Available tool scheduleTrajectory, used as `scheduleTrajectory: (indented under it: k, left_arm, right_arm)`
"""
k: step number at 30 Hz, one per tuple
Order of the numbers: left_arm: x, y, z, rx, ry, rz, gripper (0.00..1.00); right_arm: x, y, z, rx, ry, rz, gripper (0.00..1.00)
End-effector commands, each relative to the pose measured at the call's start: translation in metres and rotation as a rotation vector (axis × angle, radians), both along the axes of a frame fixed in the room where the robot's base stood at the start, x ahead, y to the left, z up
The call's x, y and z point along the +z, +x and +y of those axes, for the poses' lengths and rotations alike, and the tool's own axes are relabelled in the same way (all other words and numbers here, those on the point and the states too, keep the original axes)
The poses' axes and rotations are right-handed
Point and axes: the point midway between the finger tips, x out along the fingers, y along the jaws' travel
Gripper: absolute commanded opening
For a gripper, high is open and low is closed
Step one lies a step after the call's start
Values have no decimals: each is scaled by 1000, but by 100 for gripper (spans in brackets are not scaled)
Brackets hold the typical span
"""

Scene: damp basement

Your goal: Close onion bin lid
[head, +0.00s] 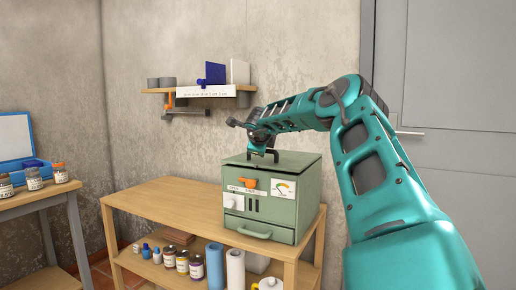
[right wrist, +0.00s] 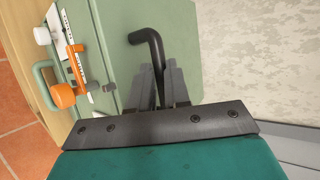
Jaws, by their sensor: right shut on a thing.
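The green bin (head: 262,208) stands on the wooden table, with a drawer-like pull low on its front. Its green lid (head: 300,160) lies flat or nearly flat on top; I cannot tell whether a small gap is left. My right gripper (head: 262,154) is at the lid's top, shut on a dark handle. In the right wrist view the bent dark handle (right wrist: 148,46) stands up from the green lid (right wrist: 118,20), between the gripper's fingers (right wrist: 165,85). The fingers hide part of the handle. My left gripper is in neither view.
The wooden table (head: 165,200) is bare left of the bin; its lower shelf holds jars and rolls. A wall shelf (head: 190,90) hangs behind. A side table (head: 40,195) with jars stands at left. A grey door (head: 445,80) is at right.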

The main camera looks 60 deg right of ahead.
Motion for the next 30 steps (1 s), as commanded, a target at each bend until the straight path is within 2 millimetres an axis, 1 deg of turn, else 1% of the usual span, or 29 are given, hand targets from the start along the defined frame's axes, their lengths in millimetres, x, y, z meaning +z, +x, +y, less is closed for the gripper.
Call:
scheduleTrajectory:
  k: [1,2,4,7,8,15,24,30]
  left_arm:
    - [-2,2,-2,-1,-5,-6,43]
    - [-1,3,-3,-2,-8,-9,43]
    - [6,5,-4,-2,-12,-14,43]
    - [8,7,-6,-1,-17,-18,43]
    - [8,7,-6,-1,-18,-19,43]
    - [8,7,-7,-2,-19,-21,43]
    - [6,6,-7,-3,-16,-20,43]
    - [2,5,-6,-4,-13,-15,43]
  right_arm:
    - [-8,0,-1,0,2,0,0]
    - [-10,0,-1,0,2,0,0]
    - [-7,0,-1,0,4,-1,0]
    - [-7,0,-1,1,5,0,0]
    - [-7,0,-1,0,4,-1,18]
    - [-7,0,-1,0,2,0,41]
    - [-6,0,0,1,1,-1,42]
    - [1,-5,10,3,2,-2,42]
